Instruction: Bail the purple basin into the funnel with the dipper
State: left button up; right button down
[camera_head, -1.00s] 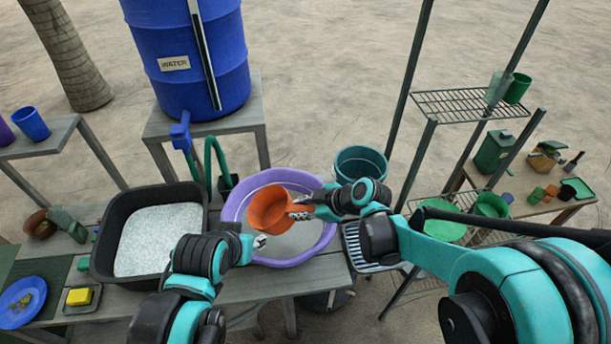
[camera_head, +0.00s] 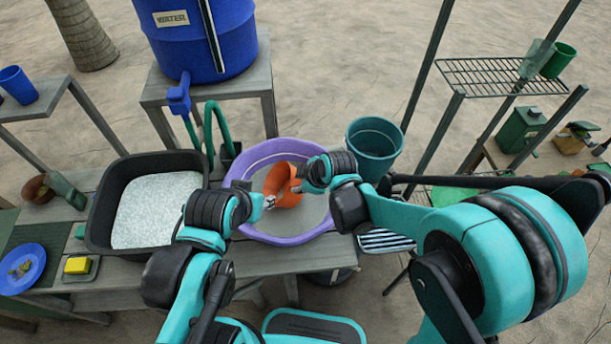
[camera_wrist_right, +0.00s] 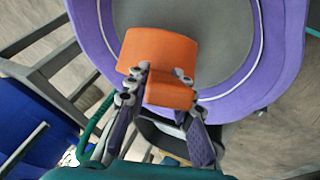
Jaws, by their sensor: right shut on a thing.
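The purple basin (camera_head: 305,238) stands on the grey bench, and its inside looks grey; I cannot tell how much liquid it holds. My right gripper (camera_head: 300,188) is shut on the orange dipper (camera_head: 281,180). The dipper is tilted and sits within the basin's outline; I cannot tell whether it touches the bottom. The right wrist view shows the dipper (camera_wrist_right: 160,60) between the fingers, with the basin (camera_wrist_right: 265,75) behind it. My left gripper (camera_head: 268,201) is over the basin's left rim, and its finger gap is unclear. I cannot make out the funnel for certain.
A black tub of white granules (camera_head: 110,205) stands left of the basin. A teal bucket (camera_head: 385,150) stands behind it to the right. The blue water barrel (camera_head: 200,45) and its hose are behind. Wire shelves (camera_head: 500,75) stand at the right.

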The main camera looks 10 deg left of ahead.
aim_at(300, 195)
notch_tip(300, 195, down, 7)
jog(key=b, duration=0.4)
jog(key=shift+w+b, duration=0.1)
jog(key=shift+b, duration=0.2)
pick_arm(q)
notch_tip(300, 195, down, 11)
jog(key=b, duration=0.6)
jog(key=shift+f, duration=0.2)
pick_arm(e)
notch_tip(300, 195, down, 4)
jog(key=w+m+y, duration=0.1)
jog(key=y, duration=0.3)
jog(key=shift+g+y, duration=0.3)
jog(key=r+p, duration=0.1)
jog(key=r, duration=0.1)
jog(key=r+p, duration=0.3)
jog(key=r, duration=0.1)
jog(key=shift+w+d+r, duration=0.15)
jog(key=shift+d+r, duration=0.15)
jog(key=shift+r, duration=0.05)
pick_arm(q)
notch_tip(300, 195, up, 3)
jog(key=shift+b, duration=0.55)
pick_arm(e)
notch_tip(300, 195, up, 7)
jog(key=d+m+y, duration=0.1)
jog(key=d+y, duration=0.1)
jog(key=y, duration=0.2)
jog(key=shift+w+f, duration=0.15)
jog(key=shift+w, duration=0.1)
